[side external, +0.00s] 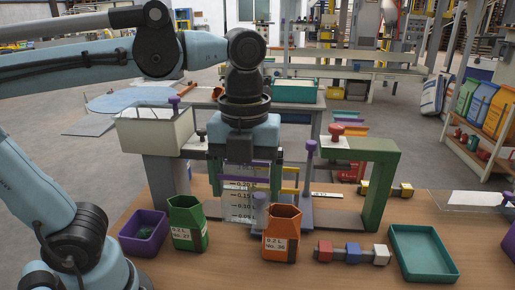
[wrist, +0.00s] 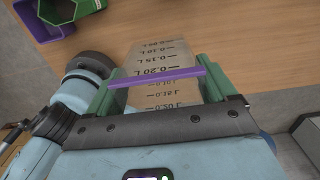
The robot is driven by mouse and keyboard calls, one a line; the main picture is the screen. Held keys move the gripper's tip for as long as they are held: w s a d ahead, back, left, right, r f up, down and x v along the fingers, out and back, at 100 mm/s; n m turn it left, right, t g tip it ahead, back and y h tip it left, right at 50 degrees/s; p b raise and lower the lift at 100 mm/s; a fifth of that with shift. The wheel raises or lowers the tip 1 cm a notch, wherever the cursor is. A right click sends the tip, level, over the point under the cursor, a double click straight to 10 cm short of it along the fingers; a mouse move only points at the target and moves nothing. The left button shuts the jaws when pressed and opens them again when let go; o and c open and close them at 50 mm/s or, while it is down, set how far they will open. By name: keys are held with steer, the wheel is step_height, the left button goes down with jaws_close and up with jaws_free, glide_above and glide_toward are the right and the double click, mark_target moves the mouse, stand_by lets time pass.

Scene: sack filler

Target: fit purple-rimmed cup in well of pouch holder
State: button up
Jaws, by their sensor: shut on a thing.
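The purple-rimmed cup (side external: 238,207) is clear, with dark litre marks. The cup hangs roughly upright in front of a stand with a grey base (side external: 318,219) and purple posts, beside a green arch (side external: 380,185). This may be the pouch holder; its well cannot be made out behind the cup and gripper.
A green container (side external: 187,226) and an orange container (side external: 281,236) stand in front on the wooden table (side external: 225,266). A purple bin (side external: 143,234) is at the left. A row of coloured blocks (side external: 352,253) and a teal tray (side external: 424,256) are at the right.

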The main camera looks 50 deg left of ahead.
steer(key=w+a+f, duration=0.1)
steer(key=w+a, duration=1.2)
steer(key=w, duration=0.4)
step_height(320, 180, down, 10)
steer(key=shift+w+d+r, duration=0.15)
steer(key=shift+f, duration=0.2)
steer(key=shift+f, duration=2.3)
